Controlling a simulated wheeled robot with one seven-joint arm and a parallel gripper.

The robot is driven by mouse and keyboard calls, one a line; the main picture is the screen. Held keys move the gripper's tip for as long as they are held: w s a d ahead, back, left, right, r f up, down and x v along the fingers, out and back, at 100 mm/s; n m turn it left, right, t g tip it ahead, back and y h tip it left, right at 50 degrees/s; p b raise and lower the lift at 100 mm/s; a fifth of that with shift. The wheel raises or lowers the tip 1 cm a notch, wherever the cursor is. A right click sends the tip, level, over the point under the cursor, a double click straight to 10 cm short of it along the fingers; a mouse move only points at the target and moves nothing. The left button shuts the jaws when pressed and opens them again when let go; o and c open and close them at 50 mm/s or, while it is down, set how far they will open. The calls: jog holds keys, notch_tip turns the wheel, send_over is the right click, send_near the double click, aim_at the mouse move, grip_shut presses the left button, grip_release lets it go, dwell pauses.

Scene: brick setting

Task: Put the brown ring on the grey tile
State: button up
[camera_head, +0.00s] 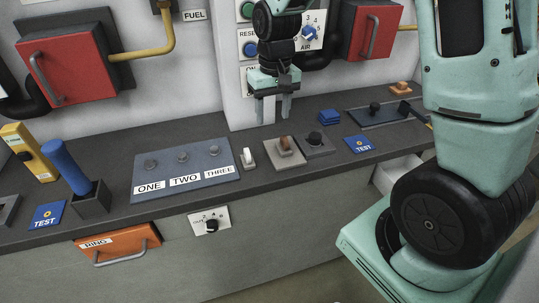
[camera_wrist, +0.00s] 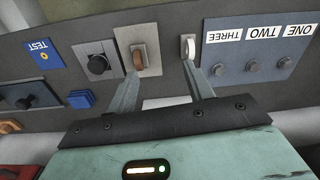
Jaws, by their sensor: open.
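I cannot make out a clear brown ring. A brown upright piece (camera_head: 285,142), perhaps a lever, stands on a light grey-beige plate (camera_head: 297,158); both show in the wrist view, the brown piece (camera_wrist: 138,60) on its plate (camera_wrist: 152,41). An orange drawer (camera_head: 132,250) labelled RING is in the counter front and looks shut; its inside is hidden. A grey square piece (camera_head: 7,209) is cut off at the left edge; I cannot tell whether it is the grey tile. My gripper (camera_head: 272,119) is open and empty, pointing down above the counter's back; its fingers (camera_wrist: 165,74) show apart in the wrist view.
A white lever (camera_head: 248,158) and a black knob (camera_head: 315,138) flank the brown piece. A blue panel (camera_head: 150,183) has several knobs. A blue cylinder (camera_head: 66,166) stands tilted in a dark holder. Blue TEST tiles (camera_head: 359,145) lie at both sides. Red wall boxes (camera_head: 66,68) stick out behind.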

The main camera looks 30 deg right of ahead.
jog(key=s+a+r+n, duration=0.35)
jog(key=s+a, duration=0.45)
jog(key=a, duration=0.4)
jog(key=s+a+n, duration=0.3)
jog(key=s, duration=0.5)
jog(key=s+a+n, duration=0.3)
jog(key=s+a, duration=0.1)
jog(key=s, duration=0.3)
jog(key=shift+s+a+r, duration=0.25)
jog(key=shift+s, duration=0.15)
